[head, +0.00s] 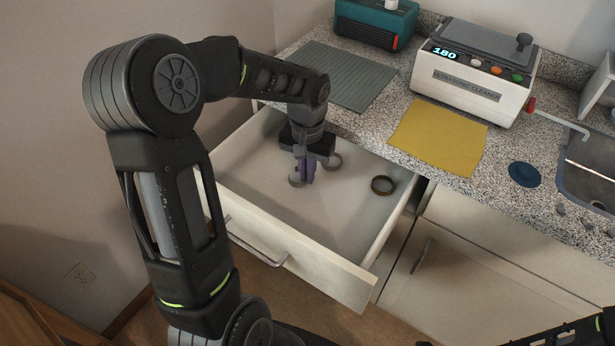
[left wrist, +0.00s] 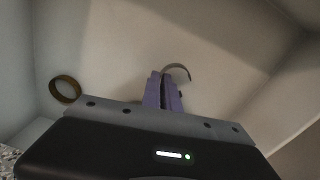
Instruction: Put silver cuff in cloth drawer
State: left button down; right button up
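The cloth drawer (head: 345,222) is pulled open below the counter. My left gripper (head: 307,180) points down inside it, its purple fingers close together. A silver cuff (head: 296,181) is at its fingertips, on their left; its arc also shows behind the fingertips in the left wrist view (left wrist: 178,67). The fingers (left wrist: 163,92) appear shut on this cuff, though the contact is partly hidden. My right gripper is not in view; only a dark arm part shows at the bottom right.
A bronze ring (head: 383,185) lies in the drawer's right part, also in the left wrist view (left wrist: 65,89). The counter above holds a yellow cloth (head: 437,136), grey mat (head: 338,75), ultrasonic cleaner (head: 468,80), teal device (head: 375,22) and blue disc (head: 524,174). The drawer's front part is clear.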

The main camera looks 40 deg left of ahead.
pick_arm(q)
jog(key=shift+f, duration=1)
jog(key=shift+f, duration=0.15)
jog(key=c, duration=1.6)
grip_release()
notch_tip(320, 180, up, 12)
jog(key=shift+r+p, duration=0.2)
jog(key=shift+p, duration=0.2)
